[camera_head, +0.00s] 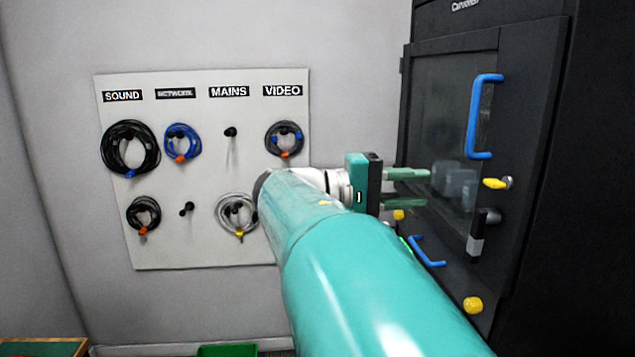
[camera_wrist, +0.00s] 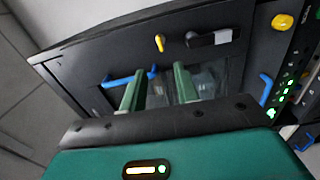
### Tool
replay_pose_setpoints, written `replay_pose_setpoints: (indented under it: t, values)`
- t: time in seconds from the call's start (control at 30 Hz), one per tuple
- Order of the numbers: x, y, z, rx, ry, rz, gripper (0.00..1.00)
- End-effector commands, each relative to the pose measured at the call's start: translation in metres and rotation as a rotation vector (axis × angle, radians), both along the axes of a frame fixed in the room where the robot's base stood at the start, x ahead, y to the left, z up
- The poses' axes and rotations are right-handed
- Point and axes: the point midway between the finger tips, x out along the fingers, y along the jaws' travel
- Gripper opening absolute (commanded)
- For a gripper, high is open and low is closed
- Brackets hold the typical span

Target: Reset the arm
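My arm, teal, reaches from the bottom of the head view toward the black cabinet on the right. My gripper (camera_head: 411,187) is in front of the cabinet's glass door (camera_head: 450,130). Its two green fingers are apart with nothing between them. In the wrist view the open fingers (camera_wrist: 158,86) point at the door, with its dark glass and blue handle (camera_wrist: 125,78) beyond. I cannot tell the exact distance between fingertips and door. The arm hides part of the cabinet's lower front and the lower right of the cable board.
A white board (camera_head: 205,255) on the wall carries coiled cables on pegs under SOUND, NETWORK, MAINS and VIDEO labels; two pegs are bare. The cabinet door has a blue handle (camera_head: 473,118), yellow knobs (camera_head: 473,305) and a dark latch (camera_head: 478,235). A green bin (camera_head: 228,350) stands below.

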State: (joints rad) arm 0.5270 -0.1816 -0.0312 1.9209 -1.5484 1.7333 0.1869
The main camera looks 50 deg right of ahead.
Motion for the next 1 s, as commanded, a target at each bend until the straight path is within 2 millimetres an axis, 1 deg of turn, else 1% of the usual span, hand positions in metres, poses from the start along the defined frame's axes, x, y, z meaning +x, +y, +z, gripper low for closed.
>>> replay_pose_setpoints:
  t: [0.47, 0.57, 0.67, 0.77, 0.8, 0.87, 0.9, 0.97, 1.0]
  values:
    - [0.0, 0.0, 0.0, 0.0, 0.0, 0.0, 0.31]
    - [0.001, 0.002, -0.005, 0.02, -0.009, 0.016, 0.31]
    - [0.007, 0.011, -0.024, 0.102, -0.052, 0.08, 0.31]
    - [0.019, 0.033, -0.062, 0.254, -0.132, 0.199, 0.31]
    - [0.026, 0.046, -0.081, 0.329, -0.172, 0.259, 0.31]
    - [0.037, 0.069, -0.11, 0.443, -0.237, 0.35, 0.31]
    - [0.044, 0.086, -0.128, 0.519, -0.281, 0.409, 0.31]
    - [0.055, 0.114, -0.155, 0.632, -0.347, 0.496, 0.31]
    - [0.061, 0.134, -0.171, 0.705, -0.395, 0.554, 0.31]
